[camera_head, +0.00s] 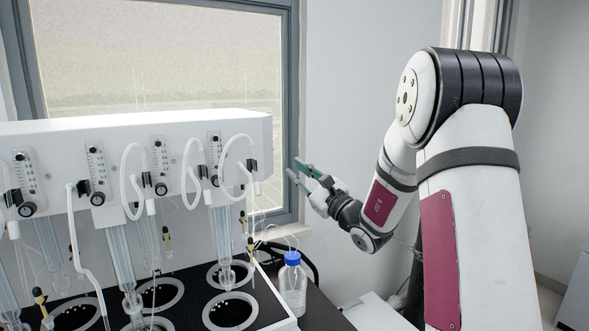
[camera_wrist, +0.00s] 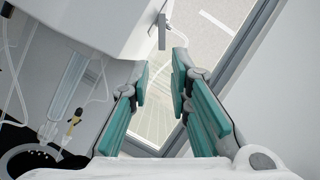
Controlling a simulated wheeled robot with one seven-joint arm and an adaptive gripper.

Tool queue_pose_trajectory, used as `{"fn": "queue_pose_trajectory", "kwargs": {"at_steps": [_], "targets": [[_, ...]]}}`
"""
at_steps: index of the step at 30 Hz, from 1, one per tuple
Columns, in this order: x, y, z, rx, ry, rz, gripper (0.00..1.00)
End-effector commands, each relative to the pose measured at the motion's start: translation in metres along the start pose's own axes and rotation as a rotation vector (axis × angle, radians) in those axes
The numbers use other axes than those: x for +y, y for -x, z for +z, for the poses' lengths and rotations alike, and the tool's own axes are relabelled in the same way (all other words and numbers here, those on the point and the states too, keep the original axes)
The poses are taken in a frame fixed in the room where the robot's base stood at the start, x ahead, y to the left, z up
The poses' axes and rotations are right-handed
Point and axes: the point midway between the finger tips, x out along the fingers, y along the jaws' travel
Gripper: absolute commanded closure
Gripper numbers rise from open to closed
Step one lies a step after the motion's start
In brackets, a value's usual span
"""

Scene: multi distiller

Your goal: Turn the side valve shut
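The distiller is a long white housing (camera_head: 90,140) with several flow gauges and black knobs on its front. In the wrist view, a slim grey piece that looks like the side valve's handle (camera_wrist: 161,32) sticks out from the end of the white housing (camera_wrist: 105,25). In the head view I cannot make out this handle. My gripper (camera_head: 297,174) is just right of the housing's end, in front of the window. Its teal fingers (camera_wrist: 161,72) are apart with nothing between them. The handle lies beyond the fingertips, roughly in line with the gap, and is not touched.
A clear bottle with a blue cap (camera_head: 292,284) stands below my gripper, beside the black heater bank (camera_head: 262,300). White hoses (camera_head: 190,165) and glass tubes hang in front of the housing. The window frame (camera_head: 292,120) is behind the gripper. Open space lies to its right.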

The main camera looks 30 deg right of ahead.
Motion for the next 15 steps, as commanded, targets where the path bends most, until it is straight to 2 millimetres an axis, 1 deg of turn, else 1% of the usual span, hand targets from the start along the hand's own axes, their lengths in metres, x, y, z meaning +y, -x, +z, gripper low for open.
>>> {"fn": "queue_pose_trajectory", "kwargs": {"at_steps": [1,7,11,15], "targets": [[0.002,-0.001,-0.010,-0.011,-0.002,0.006,0.82],[0.011,-0.001,-0.048,-0.165,-0.009,0.035,0.82],[0.006,0.006,-0.061,-0.284,-0.006,0.019,0.82],[-0.001,0.014,-0.064,-0.366,0.002,-0.001,0.82]]}}
